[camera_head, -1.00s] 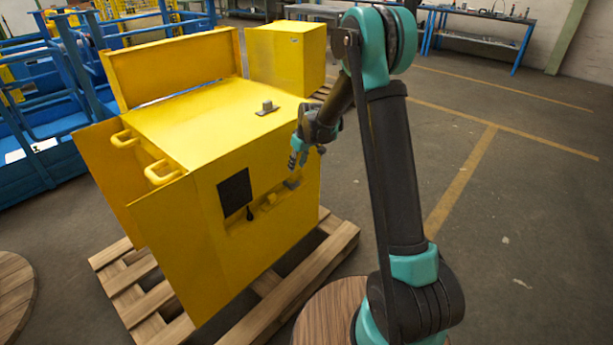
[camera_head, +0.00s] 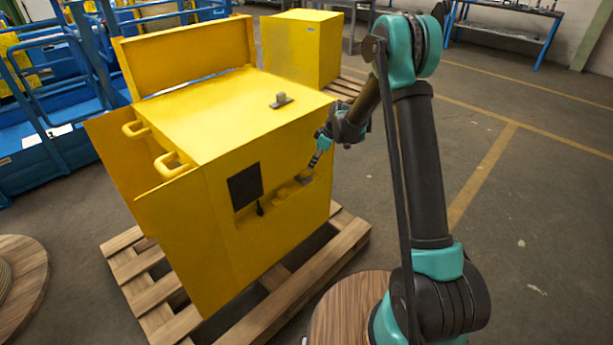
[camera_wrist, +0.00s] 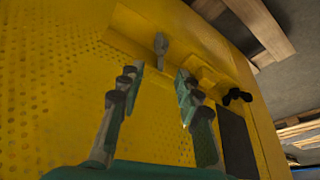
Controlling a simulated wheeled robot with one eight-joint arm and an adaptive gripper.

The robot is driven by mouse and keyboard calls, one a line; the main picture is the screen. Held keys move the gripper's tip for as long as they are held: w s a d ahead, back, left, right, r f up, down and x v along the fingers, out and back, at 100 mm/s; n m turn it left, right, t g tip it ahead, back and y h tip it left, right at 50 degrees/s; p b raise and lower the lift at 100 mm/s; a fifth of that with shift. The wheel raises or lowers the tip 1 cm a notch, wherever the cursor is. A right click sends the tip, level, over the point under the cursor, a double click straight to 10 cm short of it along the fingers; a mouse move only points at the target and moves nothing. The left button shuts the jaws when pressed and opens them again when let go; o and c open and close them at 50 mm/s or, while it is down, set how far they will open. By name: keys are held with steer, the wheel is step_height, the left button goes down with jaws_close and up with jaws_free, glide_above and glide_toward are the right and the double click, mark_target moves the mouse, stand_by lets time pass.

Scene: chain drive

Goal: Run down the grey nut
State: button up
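A small grey part (camera_wrist: 160,43) sticks out from the shaded recess in the yellow machine's face. It looks like the grey nut or its bolt, but its thread is too small to make out. In the head view a small grey piece (camera_head: 305,180) shows at the recess, just below my gripper (camera_head: 314,165); I cannot tell if it is the same part. My gripper (camera_wrist: 157,85) is open in the wrist view, its two teal fingers with dark pads wide apart. The grey part appears between and beyond the fingertips, with nothing held.
The yellow machine (camera_head: 215,115) stands on a wooden pallet (camera_head: 345,245). Yellow fittings (camera_wrist: 205,76), a black knob (camera_wrist: 237,97) and a dark panel (camera_wrist: 235,140) lie beside the recess. A yellow box (camera_head: 300,45) stands behind. Floor to the right is open.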

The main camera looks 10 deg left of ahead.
mark_target(304, 179)
steer(key=x, duration=0.9)
steer(key=shift+a, duration=0.1)
